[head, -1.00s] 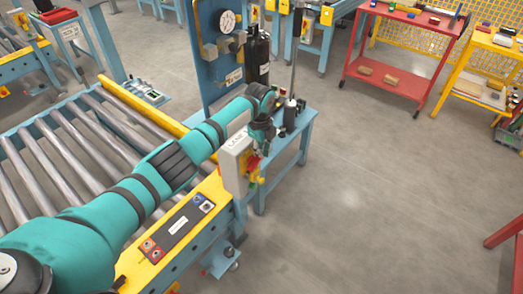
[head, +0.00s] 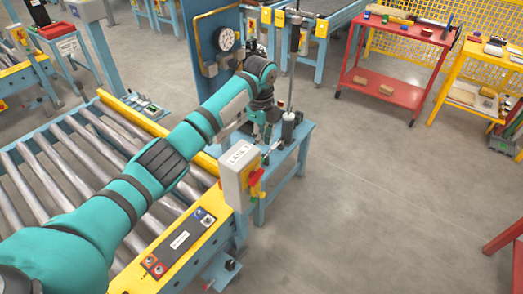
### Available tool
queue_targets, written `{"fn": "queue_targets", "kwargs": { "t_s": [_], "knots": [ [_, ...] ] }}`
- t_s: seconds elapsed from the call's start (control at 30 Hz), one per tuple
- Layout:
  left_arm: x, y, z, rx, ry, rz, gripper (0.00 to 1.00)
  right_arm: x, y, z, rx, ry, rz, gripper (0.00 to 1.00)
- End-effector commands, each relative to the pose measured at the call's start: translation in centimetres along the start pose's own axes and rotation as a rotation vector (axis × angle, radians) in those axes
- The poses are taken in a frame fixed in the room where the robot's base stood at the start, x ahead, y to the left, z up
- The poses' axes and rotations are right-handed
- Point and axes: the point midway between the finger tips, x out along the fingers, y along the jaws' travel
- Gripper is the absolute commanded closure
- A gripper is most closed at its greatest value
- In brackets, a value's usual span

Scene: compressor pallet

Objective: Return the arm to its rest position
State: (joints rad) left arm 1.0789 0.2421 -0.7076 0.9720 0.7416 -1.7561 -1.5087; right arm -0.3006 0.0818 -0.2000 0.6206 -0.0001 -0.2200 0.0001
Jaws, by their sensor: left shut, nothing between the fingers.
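My left arm, teal with black bands, reaches from the lower left across the roller conveyor (head: 95,150). My left gripper (head: 265,135) is small in the head view, pointing down behind the white LANE box (head: 238,172) and above the small blue table (head: 301,140). It is shut and holds nothing. My right gripper is not in view.
A gauge panel (head: 200,30) with a dial stands behind my arm. A black pump-like device (head: 290,125) with a tall rod stands close right of the gripper. A red cart (head: 385,75) and a yellow rack (head: 470,95) stand back right.

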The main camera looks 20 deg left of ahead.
Motion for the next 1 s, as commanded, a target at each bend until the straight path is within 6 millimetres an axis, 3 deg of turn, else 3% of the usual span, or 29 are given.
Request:
{"fn": "queue_targets", "kwargs": {
  "t_s": [0.2, 0.67, 0.83, 1.0],
  "knots": [
    [-0.8, 0.0, 0.1, -0.002, 0.000, 0.001, 1.00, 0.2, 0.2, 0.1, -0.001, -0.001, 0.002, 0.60],
    [-0.2, 0.2, -0.3, -0.007, 0.003, 0.002, 1.00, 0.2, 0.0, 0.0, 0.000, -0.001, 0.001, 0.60],
    [4.7, 2.7, -3.8, -0.092, 0.031, -0.005, 1.00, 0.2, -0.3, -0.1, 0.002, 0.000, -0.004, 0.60],
    [10.7, 8.3, -9.0, -0.320, 0.094, -0.044, 1.00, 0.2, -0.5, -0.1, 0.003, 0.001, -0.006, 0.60]
  ]
}}
